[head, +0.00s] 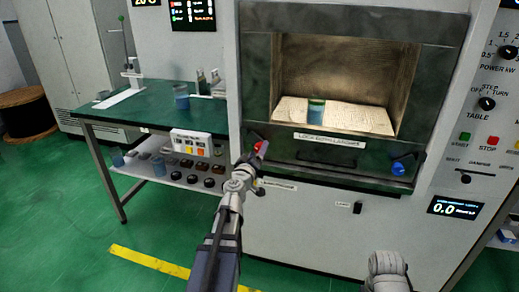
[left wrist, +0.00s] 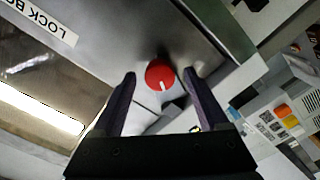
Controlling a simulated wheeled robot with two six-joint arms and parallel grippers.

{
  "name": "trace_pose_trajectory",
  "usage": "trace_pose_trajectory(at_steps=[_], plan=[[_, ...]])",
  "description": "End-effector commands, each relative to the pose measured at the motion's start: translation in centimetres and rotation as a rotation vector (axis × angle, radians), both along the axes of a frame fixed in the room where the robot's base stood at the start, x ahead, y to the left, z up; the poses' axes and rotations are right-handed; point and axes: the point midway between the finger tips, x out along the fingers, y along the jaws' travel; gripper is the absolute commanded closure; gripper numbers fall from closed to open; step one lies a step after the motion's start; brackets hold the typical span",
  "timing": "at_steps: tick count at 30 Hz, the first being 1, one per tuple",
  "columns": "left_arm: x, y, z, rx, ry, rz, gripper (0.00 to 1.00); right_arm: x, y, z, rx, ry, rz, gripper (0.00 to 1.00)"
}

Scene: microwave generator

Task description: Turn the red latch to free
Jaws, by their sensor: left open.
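The red latch (left wrist: 160,75) is a round red knob with a white line on its face, at the left end of the green-grey panel below the microwave chamber. My left gripper (head: 262,152) is in front of it and largely covers it in the head view. In the left wrist view my left gripper (left wrist: 159,88) is open, with one dark finger on each side of the knob. I cannot tell whether the fingers touch it. My right gripper is not in view.
A blue latch (head: 398,169) sits at the panel's right end. A beaker (head: 316,111) stands in the lit chamber (head: 345,70). A green-topped bench (head: 150,118) with a cup (head: 181,97) stands to the left. The control panel is at right.

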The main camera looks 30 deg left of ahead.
Motion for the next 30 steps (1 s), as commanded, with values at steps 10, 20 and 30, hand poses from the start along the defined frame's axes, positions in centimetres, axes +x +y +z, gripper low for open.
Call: trace_pose_trajectory(at_steps=[10,20,30], plan=[[2.4,0.6,0.0,0.0,0.0,0.0,0.23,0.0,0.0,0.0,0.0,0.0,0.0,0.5],[2.4,0.6,0.0,0.0,0.0,0.0,0.48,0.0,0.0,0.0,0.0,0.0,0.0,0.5],[2.4,0.5,0.0,0.0,0.0,-0.001,0.86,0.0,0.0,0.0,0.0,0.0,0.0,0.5]])
